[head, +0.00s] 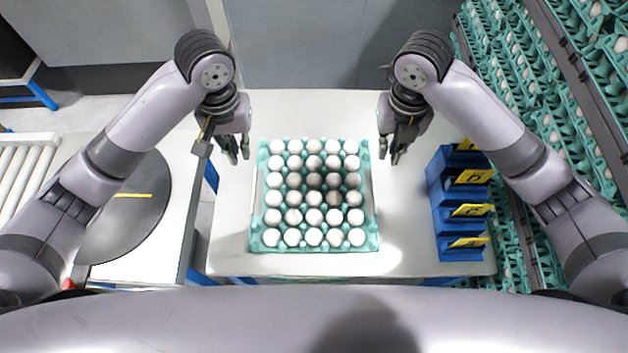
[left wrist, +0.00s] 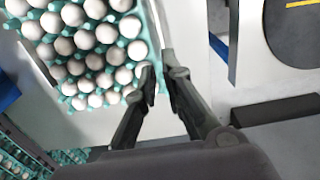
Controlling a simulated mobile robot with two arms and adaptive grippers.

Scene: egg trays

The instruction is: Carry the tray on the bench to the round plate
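The teal tray (head: 371,244) full of white eggs lies flat on the white bench (head: 229,235); part of it shows in the left wrist view (left wrist: 153,36). The round plate (head: 115,222) is a dark grey disc with a yellow stripe, on a white table to the left; it also shows in the left wrist view (left wrist: 296,32). My left gripper (head: 238,157) is above the tray's left far corner, its fingers a little apart and empty; the left wrist view shows the same gap (left wrist: 159,78). My right gripper (head: 389,157) is by the tray's right far corner, fingers apart and empty.
A blue holder (head: 446,222) with several yellow cards stands at the bench's right edge. Racks of egg trays (head: 515,95) fill the right side. A roller conveyor (head: 18,170) is at far left. A narrow gap separates the bench from the plate's table (head: 180,205).

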